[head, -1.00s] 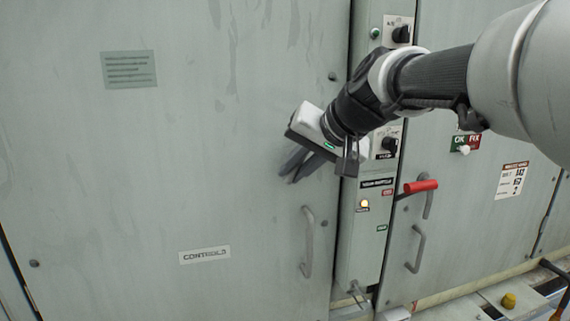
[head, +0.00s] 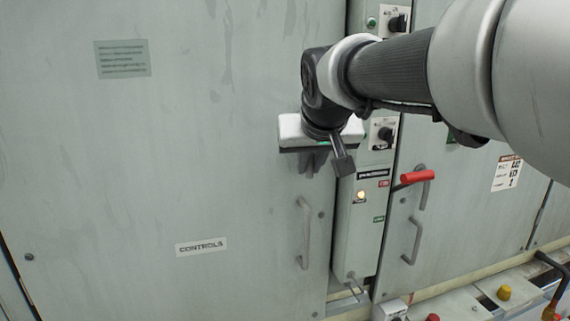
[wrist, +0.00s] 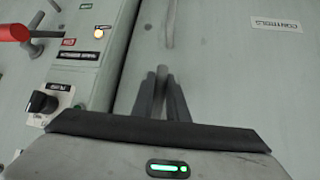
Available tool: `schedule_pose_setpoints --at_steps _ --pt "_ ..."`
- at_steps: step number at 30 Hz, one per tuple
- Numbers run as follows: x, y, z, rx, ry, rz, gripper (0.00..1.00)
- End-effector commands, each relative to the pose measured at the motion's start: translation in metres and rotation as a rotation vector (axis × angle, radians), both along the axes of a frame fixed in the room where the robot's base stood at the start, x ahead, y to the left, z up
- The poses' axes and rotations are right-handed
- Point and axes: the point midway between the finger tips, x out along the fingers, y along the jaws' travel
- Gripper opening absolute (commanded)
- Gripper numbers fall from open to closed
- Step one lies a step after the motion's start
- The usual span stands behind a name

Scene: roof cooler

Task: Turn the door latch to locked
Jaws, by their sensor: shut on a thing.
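My gripper (head: 315,163) is at the right edge of the large grey door (head: 170,180) marked CONTROLS, above its pull handle (head: 305,235). In the wrist view my gripper (wrist: 161,90) has its dark fingers closed around a narrow grey piece, which appears to be the door latch (wrist: 161,76). Most of the latch is hidden by the fingers, so I cannot tell its exact angle. In the head view the wrist covers it.
A narrow control panel (head: 358,230) with black knobs and a lit amber lamp (head: 361,196) stands just right of the door. A red-handled lever (head: 418,177) and another pull handle (head: 413,242) stick out farther right. The door's left area is clear.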

Motion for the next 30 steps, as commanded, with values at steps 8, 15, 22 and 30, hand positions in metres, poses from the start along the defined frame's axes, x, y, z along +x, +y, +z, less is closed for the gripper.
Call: schedule_pose_setpoints --at_steps 8,15,22,30 --pt "0.001 -0.003 0.000 -0.013 -0.003 0.000 0.00" --pt "0.001 -0.003 0.000 -0.010 -0.002 -0.001 0.32" --pt "0.000 -0.002 0.000 -0.008 -0.001 0.000 0.32" --pt "-0.016 -0.002 0.018 -0.007 -0.006 -0.001 0.32"
